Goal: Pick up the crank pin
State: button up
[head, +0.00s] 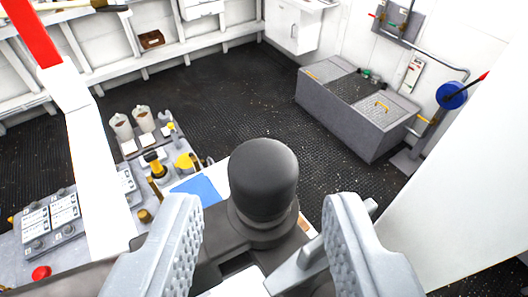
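A dark grey cylinder with a rounded top, which looks like the crank pin (264,178), stands in the middle of the head view. It rises from a wider collar on a dark grey base. My gripper (264,205) is open, with one ridged grey finger on the left of the pin and one on the right. A gap shows between the pin and each finger, so neither appears to touch it. Whether the fingertips are level with the pin in depth, I cannot tell. The lower part of the base is partly hidden by my fingers.
A bench at left holds a switch panel (52,222), a red button (41,273), a blue sheet (198,188) and small yellow-and-black items. A white post with a red top (33,30) stands left. A grey chest (330,98) sits back right. Dark floor lies between.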

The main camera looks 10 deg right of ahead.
aim_at(264, 178)
jog(key=shift+p+x, duration=0.7)
jog(key=shift+x, duration=2.15)
jog(key=c, duration=0.8)
